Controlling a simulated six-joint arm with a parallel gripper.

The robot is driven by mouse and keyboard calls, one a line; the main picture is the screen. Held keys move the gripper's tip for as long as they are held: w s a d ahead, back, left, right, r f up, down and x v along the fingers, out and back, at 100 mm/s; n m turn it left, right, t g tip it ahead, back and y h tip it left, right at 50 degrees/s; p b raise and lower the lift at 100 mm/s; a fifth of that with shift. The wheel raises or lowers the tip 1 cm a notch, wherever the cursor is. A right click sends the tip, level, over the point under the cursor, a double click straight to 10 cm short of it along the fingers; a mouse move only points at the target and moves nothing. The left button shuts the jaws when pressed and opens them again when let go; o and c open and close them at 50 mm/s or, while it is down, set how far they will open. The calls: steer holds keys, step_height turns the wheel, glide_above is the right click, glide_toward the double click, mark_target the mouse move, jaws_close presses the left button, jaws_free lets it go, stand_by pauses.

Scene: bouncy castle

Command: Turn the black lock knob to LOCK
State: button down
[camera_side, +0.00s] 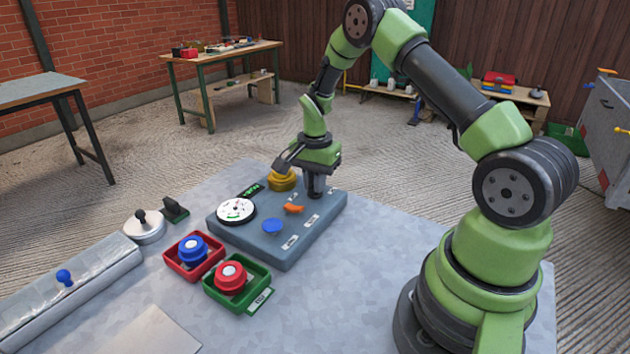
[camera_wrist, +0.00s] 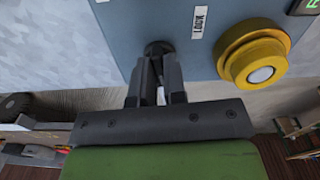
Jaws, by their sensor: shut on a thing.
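The black lock knob (camera_wrist: 157,48) sits near the edge of a blue-grey control panel (camera_side: 235,237). In the wrist view it shows just beyond my fingertips, mostly covered by them. My gripper (camera_wrist: 158,62) points down at the panel and is shut on the knob. In the side view my gripper (camera_side: 315,188) stands over the panel's far right corner, and the knob is hidden there. A white label reading LOCK (camera_wrist: 199,22) lies beside the knob in the wrist view. I cannot tell which way the knob is turned.
A yellow knob (camera_wrist: 256,56) stands close beside my gripper. The panel also carries an orange handle (camera_side: 293,208), a blue knob (camera_side: 273,226) and a round dial (camera_side: 236,210). Red (camera_side: 178,266) and green (camera_side: 216,296) trays stand in front of it.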

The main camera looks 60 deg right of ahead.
steer(key=n, duration=0.8)
steer(key=shift+n, duration=0.4)
steer(key=n, duration=0.4)
steer(key=shift+n, duration=2.1)
steer(key=c, duration=1.2)
jaws_free()
